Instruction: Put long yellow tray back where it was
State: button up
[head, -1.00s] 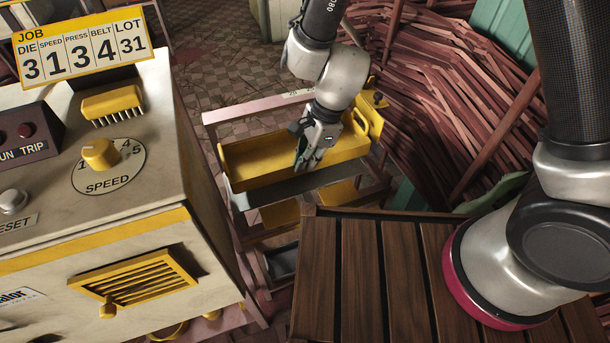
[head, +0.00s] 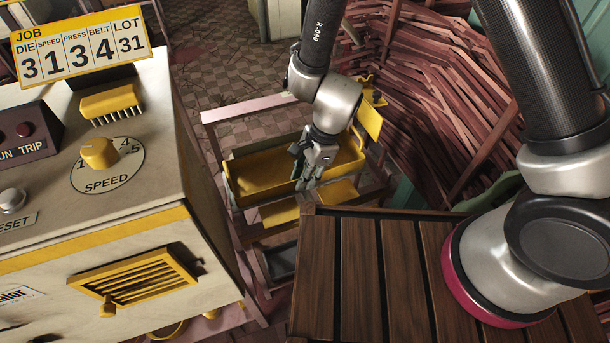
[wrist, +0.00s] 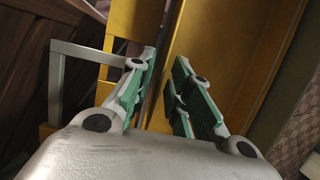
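The long yellow tray (head: 255,181) sits at the top of the pinkish rack in the middle of the head view. It is open-topped, and its inside shows. My gripper (head: 309,182) is at the tray's near long side, right of its middle. In the wrist view, the two green-padded fingers (wrist: 165,75) are apart, one on each side of the tray's wall edge, and the yellow tray (wrist: 225,60) fills much of the right side. The gripper looks open around the wall. Contact between the pads and the wall is hard to tell.
The pinkish rack (head: 245,110) has more yellow pieces (head: 280,213) below the tray. A cream machine (head: 90,220) stands close on the left. A slatted wooden top (head: 360,270) is in front, and a heap of reddish sticks (head: 440,90) lies behind right.

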jog(key=shift+r, duration=0.1)
jog(key=v, duration=1.2)
jog(key=w+d+r+n+t, duration=0.35)
jog(key=d+r+n, duration=0.35)
jog(key=d+r, duration=1)
jog(key=s+d+r+n+t+h, duration=0.1)
jog(key=s+d+r+n, duration=0.2)
jog(key=d, duration=0.7)
jog(key=s+d+r+n+t+h, duration=0.1)
jog(key=s+d+r+n+h, duration=0.1)
jog(key=s+d+r, duration=0.3)
jog(key=s+d, duration=0.3)
jog(key=d, duration=0.1)
jog(key=shift+d+r+n, duration=0.35)
jog(key=shift+d+n, duration=0.05)
jog(key=shift+c, duration=0.2)
